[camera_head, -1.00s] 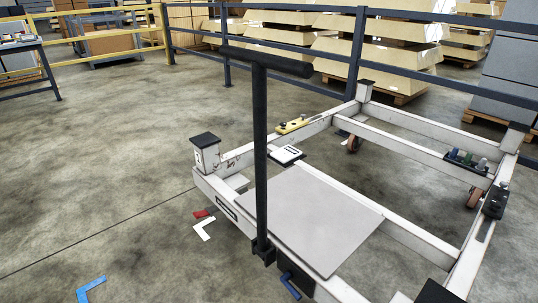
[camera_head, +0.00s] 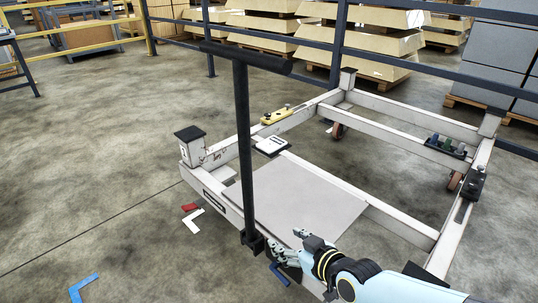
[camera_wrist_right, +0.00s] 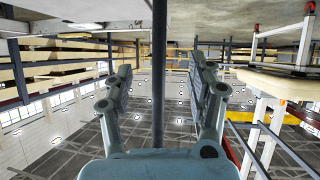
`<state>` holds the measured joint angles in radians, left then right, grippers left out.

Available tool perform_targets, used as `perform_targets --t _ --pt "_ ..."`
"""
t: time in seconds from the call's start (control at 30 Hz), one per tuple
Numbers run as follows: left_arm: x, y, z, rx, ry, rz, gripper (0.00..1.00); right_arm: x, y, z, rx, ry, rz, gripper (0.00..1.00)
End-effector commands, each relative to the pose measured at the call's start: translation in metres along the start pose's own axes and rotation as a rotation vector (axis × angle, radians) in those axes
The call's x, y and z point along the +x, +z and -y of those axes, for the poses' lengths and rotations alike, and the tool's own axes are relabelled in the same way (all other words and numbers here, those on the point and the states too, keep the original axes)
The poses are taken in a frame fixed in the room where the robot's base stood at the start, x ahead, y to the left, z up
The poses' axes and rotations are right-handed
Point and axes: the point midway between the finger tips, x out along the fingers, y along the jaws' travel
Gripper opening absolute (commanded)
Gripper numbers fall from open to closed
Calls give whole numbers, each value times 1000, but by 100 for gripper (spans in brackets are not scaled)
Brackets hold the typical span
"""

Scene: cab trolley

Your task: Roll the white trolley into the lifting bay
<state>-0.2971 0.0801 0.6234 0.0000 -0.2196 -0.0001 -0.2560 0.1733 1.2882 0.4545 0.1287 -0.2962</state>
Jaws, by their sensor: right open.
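The white trolley (camera_head: 404,121) stands on the concrete floor in the head view, an open frame with black-capped corner posts. Its black upright post (camera_head: 244,150) rises from the near side to a black T-shaped handle bar (camera_head: 245,57). My right gripper (camera_head: 287,240) is open and empty, low over the trolley's near side, to the right of the post's foot. In the right wrist view, a dark upright bar (camera_wrist_right: 159,75), apparently the post, shows between the open fingers (camera_wrist_right: 160,85), apart from them. My left gripper is not in view. No lifting bay can be made out.
A grey panel (camera_head: 300,195), a yellow tool (camera_head: 275,116) and a small white device (camera_head: 271,145) lie on the frame. Dark railings (camera_head: 335,45) stand behind.

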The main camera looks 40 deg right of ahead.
Motion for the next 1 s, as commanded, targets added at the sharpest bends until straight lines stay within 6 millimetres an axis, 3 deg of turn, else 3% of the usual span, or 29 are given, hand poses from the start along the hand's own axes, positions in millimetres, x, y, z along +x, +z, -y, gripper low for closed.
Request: perform_targets --t 0.03,0.1,0.2,0.33,0.5,0.83,1.0 --pt "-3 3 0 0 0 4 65 3 -41 -2 8 5 -86 57" --pt "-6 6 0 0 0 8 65 3 -91 -4 21 13 -194 57" --pt "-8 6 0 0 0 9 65 -2 -147 -7 39 24 -319 57" --pt "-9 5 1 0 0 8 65 -10 -193 -10 55 33 -421 57" --pt "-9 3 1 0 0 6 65 -15 -213 -11 64 38 -467 57" --pt "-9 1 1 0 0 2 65 -13 -213 -11 64 38 -466 57" --pt "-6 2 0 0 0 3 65 1 -219 -12 64 38 -466 57"
